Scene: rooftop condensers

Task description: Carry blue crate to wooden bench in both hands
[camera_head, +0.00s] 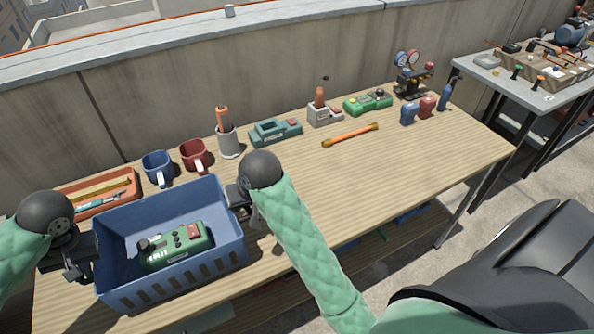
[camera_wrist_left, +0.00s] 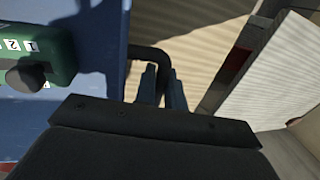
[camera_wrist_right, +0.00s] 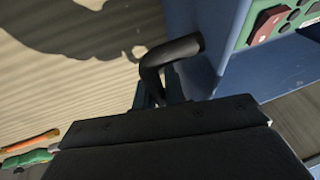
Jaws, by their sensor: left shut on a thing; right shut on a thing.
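The blue crate (camera_head: 172,281) is at the left end of the wooden bench (camera_head: 400,160), upright, over or on its top; I cannot tell whether its base touches. A green device with a red button (camera_head: 180,247) lies inside the crate. My left gripper (camera_head: 80,262) is shut on the black handle (camera_wrist_left: 150,55) at the crate's left end. My right gripper (camera_head: 243,200) is shut on the black handle (camera_wrist_right: 170,60) at its right end. The fingertips are partly hidden by the gripper bodies in the wrist views.
An orange tray (camera_head: 135,190), blue mug (camera_head: 158,167), red mug (camera_head: 194,155) and grey cup holder (camera_head: 229,141) stand close behind the crate. An orange-handled tool (camera_head: 350,134) lies mid-bench. The bench's right front is clear. A grey table (camera_head: 520,90) stands at right.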

